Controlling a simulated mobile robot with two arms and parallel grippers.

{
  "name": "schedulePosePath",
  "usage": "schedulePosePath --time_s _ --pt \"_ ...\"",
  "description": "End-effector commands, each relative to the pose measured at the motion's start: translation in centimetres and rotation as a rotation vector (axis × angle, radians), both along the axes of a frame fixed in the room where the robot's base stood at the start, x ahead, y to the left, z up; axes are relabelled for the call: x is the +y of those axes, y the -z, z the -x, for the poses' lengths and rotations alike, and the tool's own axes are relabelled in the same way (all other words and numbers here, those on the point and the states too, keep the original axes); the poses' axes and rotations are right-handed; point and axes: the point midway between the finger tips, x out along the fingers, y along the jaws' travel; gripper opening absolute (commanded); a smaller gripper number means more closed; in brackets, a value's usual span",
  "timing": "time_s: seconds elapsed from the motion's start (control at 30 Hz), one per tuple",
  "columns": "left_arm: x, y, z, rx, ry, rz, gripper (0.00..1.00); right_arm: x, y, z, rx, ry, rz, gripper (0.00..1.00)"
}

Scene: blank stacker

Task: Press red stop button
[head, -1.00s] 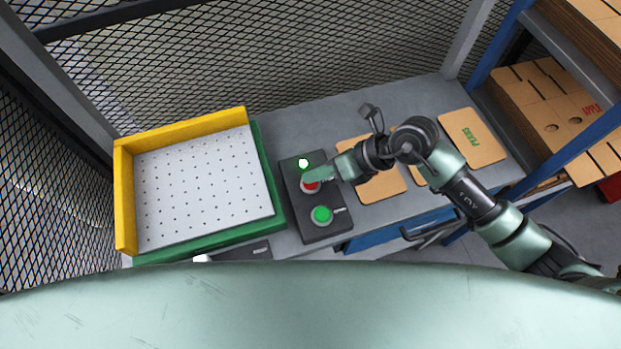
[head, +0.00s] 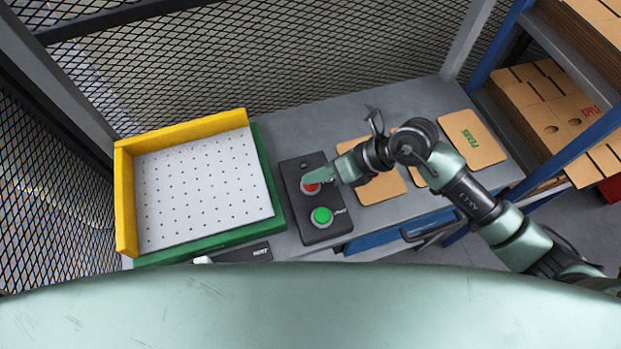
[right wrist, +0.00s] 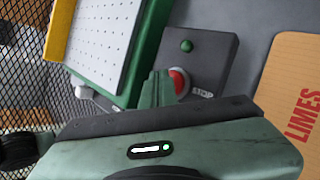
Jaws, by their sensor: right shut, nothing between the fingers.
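The red stop button (head: 309,187) sits on a dark control box (head: 325,236) on the grey table, between a small indicator lamp (head: 304,165) and a green button (head: 321,215). The lamp looks dark green, unlit. My right gripper (head: 310,182) is shut and empty, its fingertips at the red button, partly covering it. In the right wrist view the red button (right wrist: 179,82) shows just right of the fingertips (right wrist: 158,78), beside the STOP label; whether they touch is hard to tell. My left gripper is not in view.
A white perforated plate (head: 200,190) with yellow walls (head: 125,205) and a green frame (head: 270,190) stands left of the box. Flat cardboard blanks (head: 472,138) lie to the right. Mesh fencing (head: 290,60) closes the back; a blue-framed rack (head: 590,140) stands at right.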

Motion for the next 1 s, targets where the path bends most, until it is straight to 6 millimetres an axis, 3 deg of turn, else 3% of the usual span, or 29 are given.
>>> schedulePosePath --time_s 0.1,0.57,1.0 --pt "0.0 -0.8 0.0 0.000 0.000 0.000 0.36 0.0 -0.9 0.0 0.000 0.000 0.000 0.00" --pt "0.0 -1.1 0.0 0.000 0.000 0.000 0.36 0.0 -1.5 0.0 -0.002 0.000 -0.001 0.00" --pt "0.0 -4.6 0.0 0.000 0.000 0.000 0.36 0.0 -5.8 -0.1 -0.003 0.000 -0.002 0.00"
